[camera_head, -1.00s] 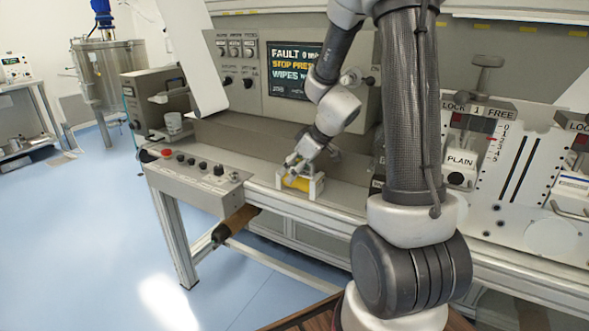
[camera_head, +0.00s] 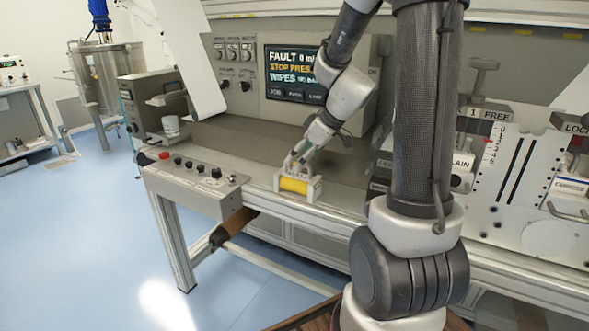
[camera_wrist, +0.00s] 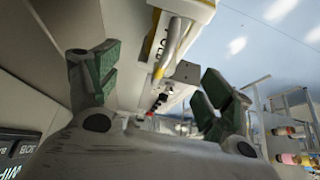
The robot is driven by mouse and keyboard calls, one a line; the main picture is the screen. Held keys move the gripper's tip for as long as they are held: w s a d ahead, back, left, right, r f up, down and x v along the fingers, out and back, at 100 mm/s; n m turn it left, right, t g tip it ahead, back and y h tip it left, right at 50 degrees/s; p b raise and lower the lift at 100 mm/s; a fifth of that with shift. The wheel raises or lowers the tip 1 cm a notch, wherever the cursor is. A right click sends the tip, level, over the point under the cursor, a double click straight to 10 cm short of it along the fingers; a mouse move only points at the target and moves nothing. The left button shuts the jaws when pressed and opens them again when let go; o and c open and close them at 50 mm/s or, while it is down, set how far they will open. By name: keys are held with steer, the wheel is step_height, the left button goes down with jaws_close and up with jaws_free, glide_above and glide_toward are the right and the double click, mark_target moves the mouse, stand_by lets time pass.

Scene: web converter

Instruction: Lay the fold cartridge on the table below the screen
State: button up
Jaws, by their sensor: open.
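The fold cartridge (camera_head: 294,186), a yellow roll between pale end plates, rests on the grey table (camera_head: 245,160) near its front edge, below the screen (camera_head: 295,72). My gripper (camera_head: 293,161) is just above and behind the cartridge. In the wrist view my gripper (camera_wrist: 155,85) has its two dark green fingers spread wide, with nothing held between them. The cartridge (camera_wrist: 188,22) shows there at the top, beyond the fingertips, with a partly cut-off label and yellow edging. A small gap seems to separate them.
A control box (camera_head: 195,178) with knobs and a red button stands left of the cartridge. Slotted plates (camera_head: 520,180) with levers fill the right side. The table behind the cartridge is clear.

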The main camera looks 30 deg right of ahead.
steer(key=v, duration=0.5)
steer(key=shift+s+r, duration=0.15)
steer(key=shift+r, duration=0.05)
steer(key=s+a+r+m+h, duration=0.1)
steer(key=s+r+m, duration=0.2)
steer(key=s, duration=0.7)
steer(key=s+a+r+m+g+h, duration=0.1)
steer(key=s+r+m+h, duration=0.1)
steer(key=s, duration=0.8)
steer(key=shift+s+a+r+m+h, duration=0.35)
steer(key=shift+r+m, duration=0.2)
steer(key=shift+m, duration=0.35)
